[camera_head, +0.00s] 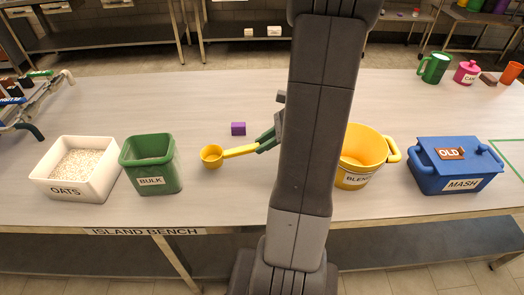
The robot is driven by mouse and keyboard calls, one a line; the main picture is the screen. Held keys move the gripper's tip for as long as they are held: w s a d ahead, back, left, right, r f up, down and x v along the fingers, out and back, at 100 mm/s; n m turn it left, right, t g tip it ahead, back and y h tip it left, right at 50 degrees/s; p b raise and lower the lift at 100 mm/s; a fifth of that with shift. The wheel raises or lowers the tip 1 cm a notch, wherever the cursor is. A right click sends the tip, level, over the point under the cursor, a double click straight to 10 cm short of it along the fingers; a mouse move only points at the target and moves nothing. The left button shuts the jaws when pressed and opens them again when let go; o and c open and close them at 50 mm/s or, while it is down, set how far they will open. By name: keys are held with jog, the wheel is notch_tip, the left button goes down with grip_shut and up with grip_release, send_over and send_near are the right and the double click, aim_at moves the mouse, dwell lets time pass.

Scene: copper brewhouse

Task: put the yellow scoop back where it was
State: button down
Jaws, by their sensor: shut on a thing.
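The yellow scoop (212,156) is left of my arm, its round bowl to the left and its handle running right. My gripper (262,146) is shut on the handle's right end. The rest of my gripper is largely hidden behind my own arm. The scoop is over the bench between the green BULK bin and my arm. I cannot tell whether its bowl touches the bench top.
On the island bench (220,90) stand a white OATS tub (47,188), green BULK bin (154,180), yellow BLEND bucket (360,150), partly hidden by my arm, and blue MASH box (440,180) with an OLD tag. The back middle is clear.

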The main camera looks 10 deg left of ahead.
jog(key=shift+f, duration=1.55)
jog(key=shift+f, duration=0.2)
jog(key=c, duration=1.3)
grip_release()
jog(key=shift+o, duration=0.2)
jog(key=shift+r, duration=0.1)
jog(key=shift+r, duration=0.1)
jog(key=shift+w+d+r, duration=0.1)
jog(key=shift+d+r, duration=0.05)
jog(key=v, duration=1.1)
jog(key=shift+d+r, duration=0.2)
jog(key=shift+r, duration=0.05)
